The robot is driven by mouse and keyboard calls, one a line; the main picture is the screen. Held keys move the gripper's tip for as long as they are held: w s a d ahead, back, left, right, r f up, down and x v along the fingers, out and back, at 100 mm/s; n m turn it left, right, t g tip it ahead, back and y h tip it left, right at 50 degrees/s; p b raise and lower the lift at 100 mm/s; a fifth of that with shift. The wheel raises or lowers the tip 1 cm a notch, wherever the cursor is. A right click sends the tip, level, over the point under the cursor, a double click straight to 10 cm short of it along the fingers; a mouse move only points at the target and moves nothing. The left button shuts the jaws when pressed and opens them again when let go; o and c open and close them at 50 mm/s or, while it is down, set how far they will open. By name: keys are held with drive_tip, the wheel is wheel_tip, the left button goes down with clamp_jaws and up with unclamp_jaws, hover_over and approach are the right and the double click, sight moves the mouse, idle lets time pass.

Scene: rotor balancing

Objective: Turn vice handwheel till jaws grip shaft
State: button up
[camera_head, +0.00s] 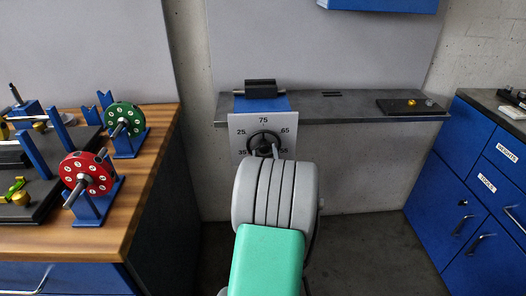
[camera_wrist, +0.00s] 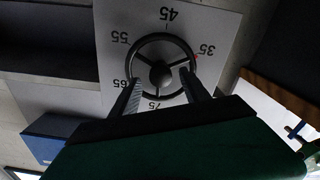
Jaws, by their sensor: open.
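The vice handwheel (camera_head: 264,143) is a black three-spoke wheel on a pale dial plate with numbers, below a grey shelf. In the wrist view the handwheel (camera_wrist: 160,40) appears upside down, with a small red mark by the 35. My gripper (camera_wrist: 160,78) is open, its two fingers apart at the wheel's near rim, one on each side; I cannot tell whether they touch it. The vice (camera_head: 261,104) is blue with a black cylindrical piece (camera_head: 260,86) on top and a thin bar at its sides. The gap between jaws and shaft is too small to make out.
A wooden bench (camera_head: 150,190) at left carries a red rotor (camera_head: 86,173) and a green rotor (camera_head: 124,118) on blue stands. The shelf (camera_head: 340,107) holds a dark plate (camera_head: 413,106) at right. Blue cabinets (camera_head: 440,190) stand at right. Open floor lies between.

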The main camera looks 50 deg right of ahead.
drive_tip(key=shift+w+d, duration=0.45)
clamp_jaws()
idle(0.3)
